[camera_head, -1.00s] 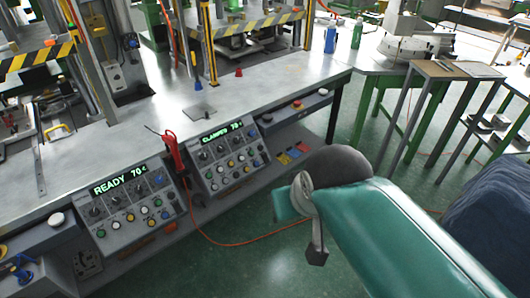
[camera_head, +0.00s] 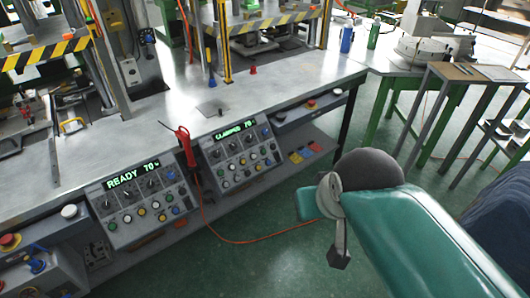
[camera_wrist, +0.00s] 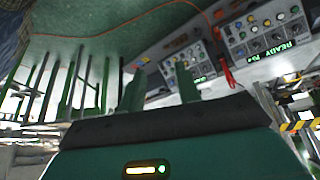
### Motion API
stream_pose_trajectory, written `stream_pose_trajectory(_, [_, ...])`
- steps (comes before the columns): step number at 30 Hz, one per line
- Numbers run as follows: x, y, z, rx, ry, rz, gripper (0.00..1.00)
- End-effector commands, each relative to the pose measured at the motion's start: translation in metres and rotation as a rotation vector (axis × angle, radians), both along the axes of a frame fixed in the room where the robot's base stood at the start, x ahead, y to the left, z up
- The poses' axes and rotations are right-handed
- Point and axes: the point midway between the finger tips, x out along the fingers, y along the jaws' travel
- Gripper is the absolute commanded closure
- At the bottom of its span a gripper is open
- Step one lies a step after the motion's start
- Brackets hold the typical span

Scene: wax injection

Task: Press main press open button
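Two button panels sit on the front of the bench. The left one (camera_head: 146,206) reads "READY 70" and the right one (camera_head: 240,158) reads "CLAMPED 70". Each carries rows of black knobs and small coloured buttons; the labels are too small to read, so I cannot tell which is the main press open button. My gripper (camera_wrist: 161,88) shows in the wrist view with its two green fingers apart and nothing between them. In the head view I cannot make out the fingers.
A red handheld tool (camera_head: 185,146) with a cord hangs between the panels. A red button (camera_head: 10,241) is at lower left, another (camera_head: 311,104) at right. Striped presses stand behind. A wooden-topped table (camera_head: 468,73) is at right.

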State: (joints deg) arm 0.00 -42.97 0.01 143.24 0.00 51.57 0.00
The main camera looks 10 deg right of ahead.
Motion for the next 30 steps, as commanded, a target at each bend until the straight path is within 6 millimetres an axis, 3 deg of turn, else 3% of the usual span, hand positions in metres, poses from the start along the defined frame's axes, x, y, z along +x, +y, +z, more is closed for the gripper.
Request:
stream_pose_trajectory(1, [0.0000, 0.0000, 0.0000, 0.000, 0.000, 0.000, 0.77])
stream_pose_trajectory(5, [0.0000, 0.0000, 0.0000, 0.000, 0.000, 0.000, 1.00])
stream_pose_trajectory(30, [0.0000, 0.0000, 0.0000, 0.000, 0.000, 0.000, 1.00])
